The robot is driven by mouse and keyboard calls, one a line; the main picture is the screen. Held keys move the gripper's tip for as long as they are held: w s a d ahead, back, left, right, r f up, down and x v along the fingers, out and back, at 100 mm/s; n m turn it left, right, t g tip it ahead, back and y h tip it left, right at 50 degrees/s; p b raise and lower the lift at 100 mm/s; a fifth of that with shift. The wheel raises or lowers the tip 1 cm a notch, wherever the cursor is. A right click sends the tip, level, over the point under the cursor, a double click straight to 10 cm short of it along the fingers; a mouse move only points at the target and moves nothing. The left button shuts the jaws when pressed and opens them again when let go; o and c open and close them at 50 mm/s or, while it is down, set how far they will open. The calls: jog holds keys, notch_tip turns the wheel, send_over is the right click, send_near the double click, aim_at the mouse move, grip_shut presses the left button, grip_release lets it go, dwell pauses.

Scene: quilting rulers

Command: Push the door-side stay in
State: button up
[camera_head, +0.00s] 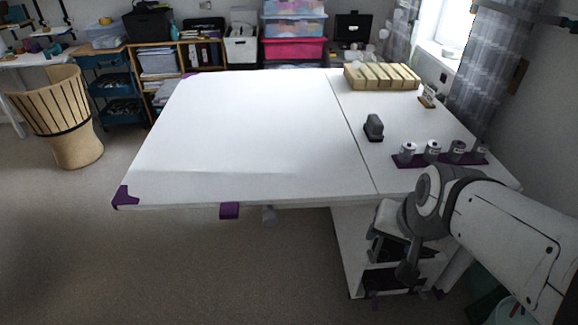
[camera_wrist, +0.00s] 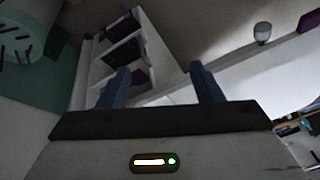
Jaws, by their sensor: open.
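The white table (camera_head: 250,120) has its large leaf reaching out to the left. A purple tab (camera_head: 229,210) sits on its front edge, and a small pale grey piece (camera_head: 270,214) hangs just under that edge. In the wrist view a pale rounded knob (camera_wrist: 262,32) and a purple piece (camera_wrist: 307,22) show along the table edge. I cannot tell for certain which part is the door-side stay. My gripper (camera_wrist: 160,86) is open and empty, its two blue-grey fingers apart. In the head view it is low beside the shelf unit, right of the hanging piece and apart from it.
The white shelf unit (camera_head: 347,250) stands under the table's right part and also shows in the wrist view (camera_wrist: 92,55). A wooden ruler rack (camera_head: 382,77), a dark tool (camera_head: 374,127) and several spools (camera_head: 432,150) stand on the table. The floor at front left is clear.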

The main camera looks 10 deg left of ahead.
jog(key=w+a+f+m+t+y+b, duration=0.2)
jog(key=w+a+f+m+t+b, duration=0.15)
jog(key=w+a+f+b, duration=0.3)
jog(key=m+t+y+b, duration=0.1)
jog(key=m+t+b, duration=0.9)
jog(key=m+b, duration=1.3)
send_near(270, 223)
jog(key=w+m+p, duration=0.2)
jog(key=w, duration=0.1)
jog(key=x, duration=0.7)
jog(key=shift+w+a+b, duration=0.1)
jog(key=shift+a+b, duration=0.2)
jog(key=shift+a, duration=0.05)
jog(key=shift+c, duration=0.3)
